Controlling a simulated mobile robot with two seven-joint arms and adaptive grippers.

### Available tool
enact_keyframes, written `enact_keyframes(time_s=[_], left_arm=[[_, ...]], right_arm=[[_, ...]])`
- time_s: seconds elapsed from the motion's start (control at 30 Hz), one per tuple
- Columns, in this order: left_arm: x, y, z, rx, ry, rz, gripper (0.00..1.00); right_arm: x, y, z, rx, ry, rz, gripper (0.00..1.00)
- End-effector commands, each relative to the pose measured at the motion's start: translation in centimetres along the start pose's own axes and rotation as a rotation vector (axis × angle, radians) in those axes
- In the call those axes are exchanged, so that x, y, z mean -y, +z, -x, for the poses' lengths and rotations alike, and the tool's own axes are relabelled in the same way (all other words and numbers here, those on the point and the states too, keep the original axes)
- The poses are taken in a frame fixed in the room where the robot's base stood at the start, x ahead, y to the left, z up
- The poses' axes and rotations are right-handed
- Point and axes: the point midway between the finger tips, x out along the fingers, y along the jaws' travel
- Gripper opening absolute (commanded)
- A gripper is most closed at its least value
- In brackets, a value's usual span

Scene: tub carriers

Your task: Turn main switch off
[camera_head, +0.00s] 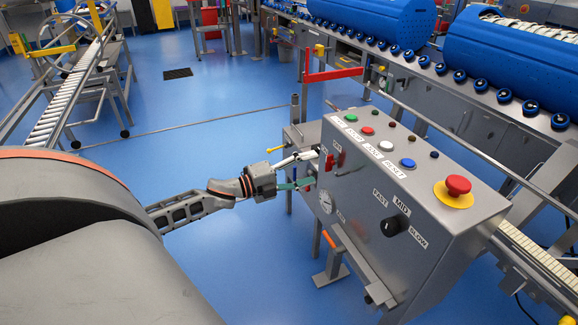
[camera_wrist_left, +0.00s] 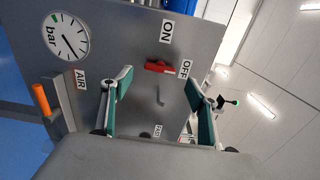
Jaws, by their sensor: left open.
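The main switch is a small red handle (camera_wrist_left: 160,67) on the grey side panel of the control box. My right gripper is not in view.
A round gauge (camera_wrist_left: 68,37) and an orange handle (camera_wrist_left: 40,98) sit on the side panel. Blue floor is free at left of the box.

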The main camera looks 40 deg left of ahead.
Motion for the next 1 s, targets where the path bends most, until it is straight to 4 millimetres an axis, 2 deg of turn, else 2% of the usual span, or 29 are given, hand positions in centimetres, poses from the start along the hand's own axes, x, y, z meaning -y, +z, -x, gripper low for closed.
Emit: enact_keyframes(time_s=[0.2,0.4,0.6,1.0], left_arm=[[-0.2,-0.1,3.5,0.000,0.003,0.003,0.59],[-0.1,-0.1,5.6,0.000,0.001,0.001,0.59],[0.0,0.0,6.4,0.000,0.001,0.000,0.59],[0.0,0.0,6.5,0.000,0.000,0.000,0.59]], right_arm=[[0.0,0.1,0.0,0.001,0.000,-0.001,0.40],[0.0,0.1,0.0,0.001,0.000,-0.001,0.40],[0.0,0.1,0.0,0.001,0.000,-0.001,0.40],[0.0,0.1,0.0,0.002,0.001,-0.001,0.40]])
